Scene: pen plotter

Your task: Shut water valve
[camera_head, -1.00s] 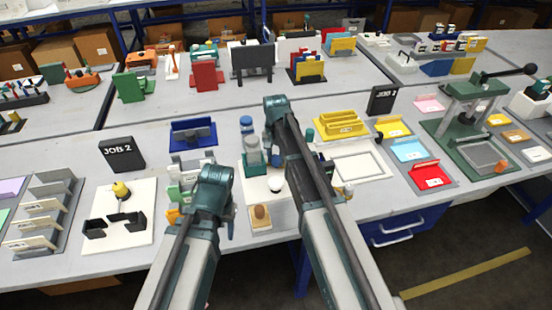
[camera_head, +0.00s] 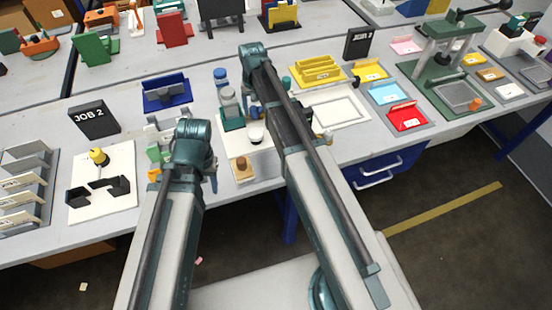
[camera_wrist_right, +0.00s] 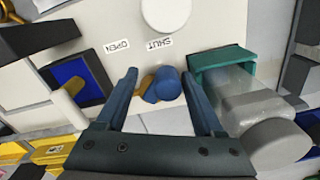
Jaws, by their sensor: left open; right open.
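In the right wrist view, the blue valve handle (camera_wrist_right: 163,86) with a brass part (camera_wrist_right: 144,84) beside it sits on a white panel (camera_wrist_right: 110,22). The labels SHUT (camera_wrist_right: 160,42) and OPEN (camera_wrist_right: 117,46) are on the panel, upside down in this view; the handle is nearer SHUT. My right gripper (camera_wrist_right: 158,75) is open, with one finger on each side of the handle. I cannot tell whether a finger touches it. In the head view my right arm partly hides the valve area. My left gripper (camera_head: 213,178) is low, left of the white panel, and open.
A clear bottle in a teal holder (camera_wrist_right: 222,58) stands close beside my right finger. A white round knob (camera_wrist_right: 166,14) is on the panel.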

